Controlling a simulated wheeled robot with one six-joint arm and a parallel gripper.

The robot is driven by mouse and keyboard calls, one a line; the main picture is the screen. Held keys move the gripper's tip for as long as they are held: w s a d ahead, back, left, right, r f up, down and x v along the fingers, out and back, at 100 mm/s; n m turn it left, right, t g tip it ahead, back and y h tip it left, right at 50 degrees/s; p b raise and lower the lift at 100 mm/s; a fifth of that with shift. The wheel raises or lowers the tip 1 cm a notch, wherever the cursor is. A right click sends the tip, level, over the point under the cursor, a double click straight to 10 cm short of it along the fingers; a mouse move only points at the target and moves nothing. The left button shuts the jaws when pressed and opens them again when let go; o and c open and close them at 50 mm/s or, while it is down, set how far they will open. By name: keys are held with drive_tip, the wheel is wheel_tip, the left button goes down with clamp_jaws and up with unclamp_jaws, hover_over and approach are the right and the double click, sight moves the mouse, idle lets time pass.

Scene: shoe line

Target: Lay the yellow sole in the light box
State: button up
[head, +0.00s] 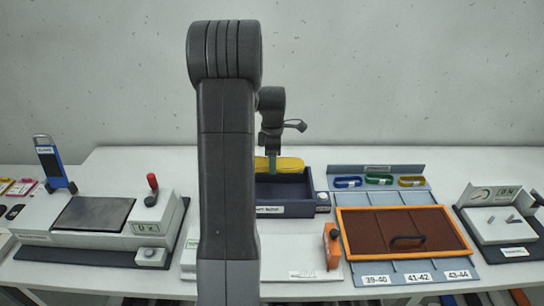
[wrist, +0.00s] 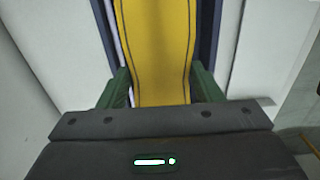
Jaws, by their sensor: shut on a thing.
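The yellow sole (head: 290,164) is at the back of a dark blue open-topped box (head: 295,193), in the middle of the table. My gripper (head: 272,161) is shut on the sole from above. In the wrist view the green fingers (wrist: 155,88) sit on both sides of the sole (wrist: 155,40), and the blue box walls (wrist: 207,35) run along either side of it. The sole shows at or above the box's rear rim; I cannot tell if it touches the floor of the box. The box's label is too small to read surely. My arm hides the area left of the box.
An orange-framed brown lid with a handle (head: 402,237) covers a size-labelled rack at the right, with coloured rings (head: 379,180) behind it. A press-like device (head: 95,215) is at the left, a gauge unit (head: 497,212) far right.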

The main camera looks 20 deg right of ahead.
drive_tip(key=shift+f+b, duration=3.65)
drive_tip(key=shift+f, duration=2.25)
drive_tip(key=o, duration=1.2)
drive_tip(key=shift+r, duration=0.1)
wheel_tip(320, 180, up, 14)
drive_tip(key=shift+f+b, duration=0.15)
drive_tip(key=shift+b, duration=0.4)
drive_tip(key=shift+f, duration=0.1)
